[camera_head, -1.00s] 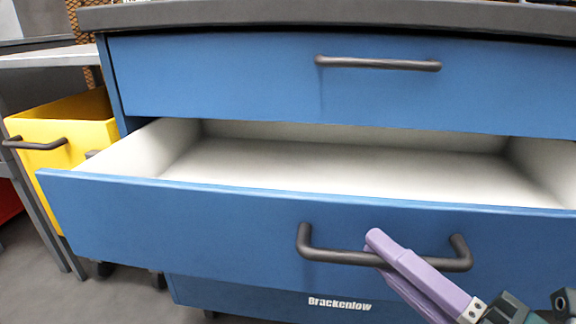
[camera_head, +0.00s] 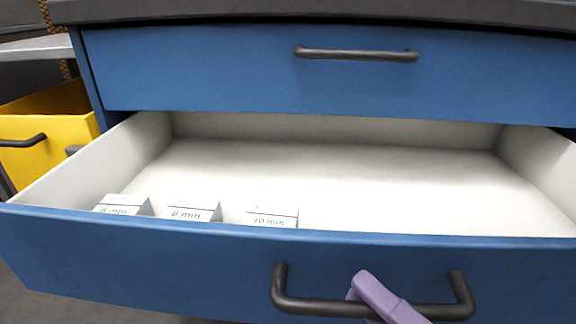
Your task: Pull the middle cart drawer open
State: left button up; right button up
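The blue middle drawer (camera_head: 180,262) is pulled well out of the cart, with its white inside showing. Its dark bar handle (camera_head: 310,306) is on the front near the bottom of the view. My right gripper (camera_head: 374,292), with purple fingers, is at the middle of this handle and appears shut on the bar; the rest of it is cut off by the lower edge. My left gripper is out of view.
The top drawer (camera_head: 200,72) with its own handle (camera_head: 355,54) is shut above. Small white labelled boxes (camera_head: 190,212) (camera_head: 271,216) stand inside behind the drawer front.

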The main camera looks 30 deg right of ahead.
jog(key=o, duration=0.3)
jog(key=v, duration=1)
